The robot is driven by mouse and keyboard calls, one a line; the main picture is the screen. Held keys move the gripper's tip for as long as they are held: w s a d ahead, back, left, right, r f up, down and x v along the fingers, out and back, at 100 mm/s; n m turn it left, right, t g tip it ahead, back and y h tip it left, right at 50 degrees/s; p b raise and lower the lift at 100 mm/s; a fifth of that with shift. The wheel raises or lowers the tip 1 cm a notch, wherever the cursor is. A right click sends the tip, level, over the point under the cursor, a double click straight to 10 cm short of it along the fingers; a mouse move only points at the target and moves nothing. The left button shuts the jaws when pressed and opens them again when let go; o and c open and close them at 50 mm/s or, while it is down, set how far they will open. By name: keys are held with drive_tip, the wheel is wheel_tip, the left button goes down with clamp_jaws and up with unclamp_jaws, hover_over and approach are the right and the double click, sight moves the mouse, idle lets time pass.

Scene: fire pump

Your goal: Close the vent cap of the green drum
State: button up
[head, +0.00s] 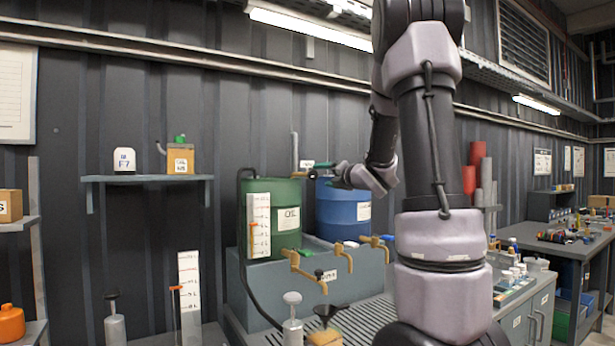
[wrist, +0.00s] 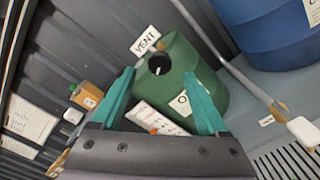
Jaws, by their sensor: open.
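The green drum (head: 285,200) stands on a grey stand, left of the blue drum; the green drum also shows in the wrist view (wrist: 212,72). A dark round opening (wrist: 159,64) shows on its top. A white plate lettered VENT (wrist: 146,41) is beside this opening; I cannot tell whether it is fixed to the cap. The cap itself is not clearly visible. My gripper (head: 336,174) is above the drums, with teal fingers. In the wrist view my gripper (wrist: 160,76) is open and empty, its fingers spread either side of the opening and apart from it.
The blue drum (head: 343,207) is close on the right. A grey upright post (head: 295,155) is behind the drums. Brass taps (head: 303,270) stick out in front. A wall shelf (head: 147,178) with a box and a white container is on the left.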

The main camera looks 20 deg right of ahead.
sight(309, 174)
drive_tip(key=w, duration=0.3)
drive_tip(key=w+a, duration=0.1)
drive_tip(key=w, duration=0.2)
drive_tip(key=w+a, duration=0.1)
drive_tip(key=w, duration=0.2)
drive_tip(key=shift+w, duration=0.4)
clamp_jaws()
